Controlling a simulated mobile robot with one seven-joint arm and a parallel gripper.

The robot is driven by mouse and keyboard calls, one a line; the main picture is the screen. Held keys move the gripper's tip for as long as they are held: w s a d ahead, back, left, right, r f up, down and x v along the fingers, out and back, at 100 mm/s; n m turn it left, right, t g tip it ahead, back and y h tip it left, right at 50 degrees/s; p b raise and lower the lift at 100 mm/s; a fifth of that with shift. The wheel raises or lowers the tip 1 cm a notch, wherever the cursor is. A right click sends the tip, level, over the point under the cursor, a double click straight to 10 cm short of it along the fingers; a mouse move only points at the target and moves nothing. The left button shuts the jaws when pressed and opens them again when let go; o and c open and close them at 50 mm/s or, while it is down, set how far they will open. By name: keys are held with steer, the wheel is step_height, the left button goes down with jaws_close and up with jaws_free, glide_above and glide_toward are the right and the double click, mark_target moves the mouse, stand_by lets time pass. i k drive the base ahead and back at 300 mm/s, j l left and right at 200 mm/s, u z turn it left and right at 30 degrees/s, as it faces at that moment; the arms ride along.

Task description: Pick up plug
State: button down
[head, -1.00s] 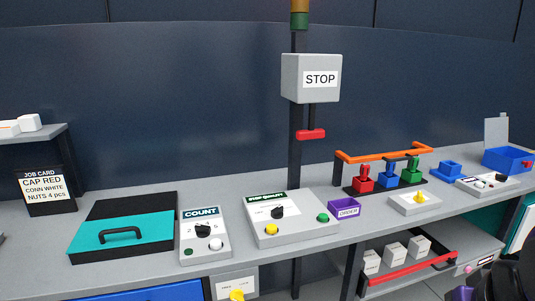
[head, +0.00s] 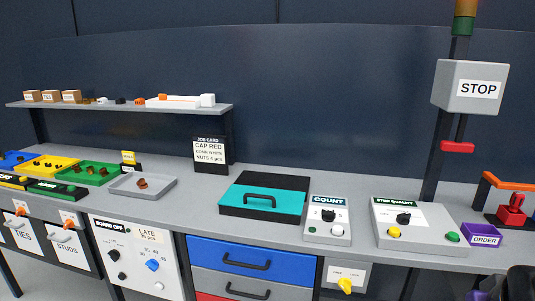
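No thing in view is labelled as a plug. A red plug-like piece (head: 512,210) with an upright grip stands at the right edge, under an orange rail, partly cut off by the frame. A dark shape at the lower right corner (head: 520,284) looks like part of my arm or gripper. Its fingers cannot be made out, so I cannot tell whether it is open or holds anything. It appears in front of the bench, well below the red piece in the picture.
The grey bench carries a teal-lidded box (head: 262,193), a COUNT panel (head: 328,218), another control panel (head: 420,225) and a purple ORDER bin (head: 482,235). A STOP box (head: 471,87) hangs on a dark post. A shelf (head: 120,106) and several coloured trays are at left.

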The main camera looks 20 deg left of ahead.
mark_target(91, 169)
steer(key=u, duration=2.05)
steer(key=i+j+u, duration=0.65)
steer(key=i, duration=0.2)
steer(key=i+u, duration=0.3)
steer(key=i+j+u, duration=0.1)
steer(key=i, duration=1.2)
steer(key=i+z, duration=0.45)
steer(key=i+j+z, duration=0.1)
steer(key=i+z, duration=0.5)
steer(key=z, duration=0.25)
steer(key=i+z, duration=0.15)
steer(key=z, duration=0.25)
steer(key=i+z, duration=0.15)
steer(key=z, duration=0.25)
steer(key=i+j+z, duration=0.4)
steer(key=j, duration=0.25)
steer(key=i+j+z, duration=0.2)
steer(key=j, duration=0.15)
steer(key=k, duration=0.1)
